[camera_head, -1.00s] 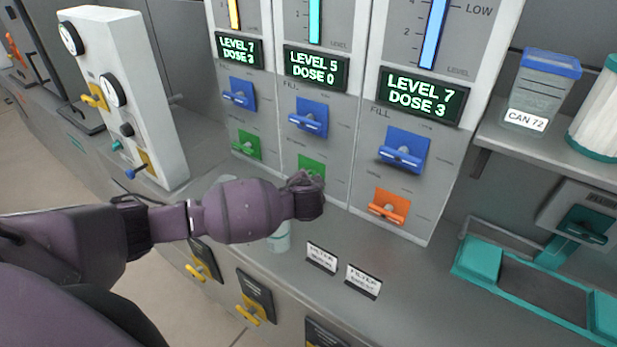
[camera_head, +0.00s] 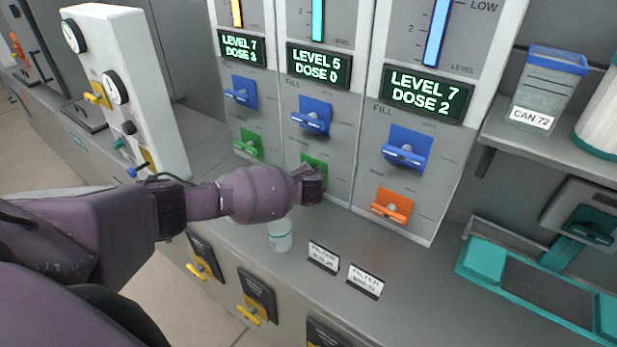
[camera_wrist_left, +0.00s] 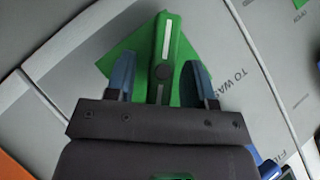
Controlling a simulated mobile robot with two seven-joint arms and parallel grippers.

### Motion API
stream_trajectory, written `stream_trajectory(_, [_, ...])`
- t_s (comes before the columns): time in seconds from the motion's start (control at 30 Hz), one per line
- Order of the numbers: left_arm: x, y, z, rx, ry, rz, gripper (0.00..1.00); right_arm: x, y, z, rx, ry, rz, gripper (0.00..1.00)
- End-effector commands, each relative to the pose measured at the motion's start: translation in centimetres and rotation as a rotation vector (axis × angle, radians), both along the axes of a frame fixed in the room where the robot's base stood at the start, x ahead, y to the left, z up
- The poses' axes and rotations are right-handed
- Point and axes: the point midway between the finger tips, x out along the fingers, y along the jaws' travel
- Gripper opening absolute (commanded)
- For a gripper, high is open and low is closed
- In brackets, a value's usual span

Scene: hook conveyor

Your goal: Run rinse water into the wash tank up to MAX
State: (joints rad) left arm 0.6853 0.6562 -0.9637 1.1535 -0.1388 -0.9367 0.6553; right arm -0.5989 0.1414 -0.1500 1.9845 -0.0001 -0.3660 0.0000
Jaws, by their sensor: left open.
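Three panels each carry a level gauge, a display and a blue valve lever. The left display (camera_head: 243,48) reads LEVEL 7 DOSE 3, the middle display (camera_head: 318,66) LEVEL 5 DOSE 0, the right display (camera_head: 427,93) LEVEL 7 DOSE 2. Below the middle blue valve (camera_head: 312,114) is a green valve (camera_head: 314,160), partly hidden by my left gripper (camera_head: 314,178). In the left wrist view my open gripper (camera_wrist_left: 162,72) has its blue fingers on either side of the green lever (camera_wrist_left: 165,45). Lettering "TO WAS" shows beside it; the rest is hidden. My right gripper is out of view.
An orange valve (camera_head: 391,206) is right of my gripper, another green valve (camera_head: 248,144) left. A small jar (camera_head: 280,236) and two FILTER cards (camera_head: 323,257) stand on the counter below. A white gauge column (camera_head: 135,75) rises at left; CAN 72 (camera_head: 545,90) is on the right shelf.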

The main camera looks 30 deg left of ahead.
Motion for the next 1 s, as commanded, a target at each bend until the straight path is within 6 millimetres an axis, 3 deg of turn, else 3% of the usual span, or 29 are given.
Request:
stream_trajectory(0.33, [0.18,0.07,-0.05,-0.001,-0.001,0.000,0.47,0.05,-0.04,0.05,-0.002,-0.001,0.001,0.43])
stream_trajectory(0.63, [0.17,0.07,-0.05,0.000,-0.001,-0.001,0.01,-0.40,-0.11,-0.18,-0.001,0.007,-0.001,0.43])
stream_trajectory(1.0, [0.13,-0.01,-0.26,0.062,-0.009,0.000,0.00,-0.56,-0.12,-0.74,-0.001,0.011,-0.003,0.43])
